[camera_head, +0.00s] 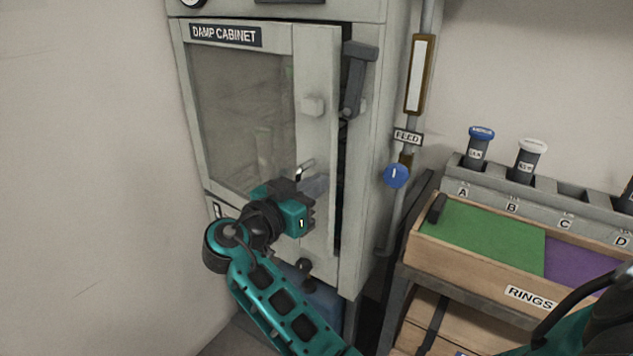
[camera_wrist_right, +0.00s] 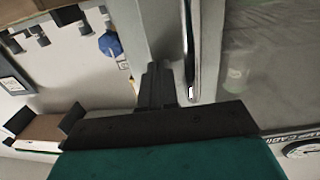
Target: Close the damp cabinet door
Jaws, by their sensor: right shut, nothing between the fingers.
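The damp cabinet door (camera_head: 318,140) is a pale grey framed door with a dark glass pane, labelled DAMP CABINET. It stands slightly ajar, with a dark gap along its right edge. A metal handle (camera_head: 305,170) is on the door front; it also shows in the right wrist view (camera_wrist_right: 188,50). A dark grey latch lever (camera_head: 354,85) is on the cabinet's right side, its lower end hanging down. My right gripper (camera_head: 316,190) is shut and empty in front of the door, close to the handle; its fingers show in the wrist view (camera_wrist_right: 157,85). Contact cannot be told. My left gripper is not in view.
A wall (camera_head: 90,180) stands close on the left. A vertical pipe (camera_head: 398,215) with a blue tag runs right of the cabinet. Further right are a grey rack (camera_head: 560,195) of labelled vials and a wooden RINGS box (camera_head: 470,262).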

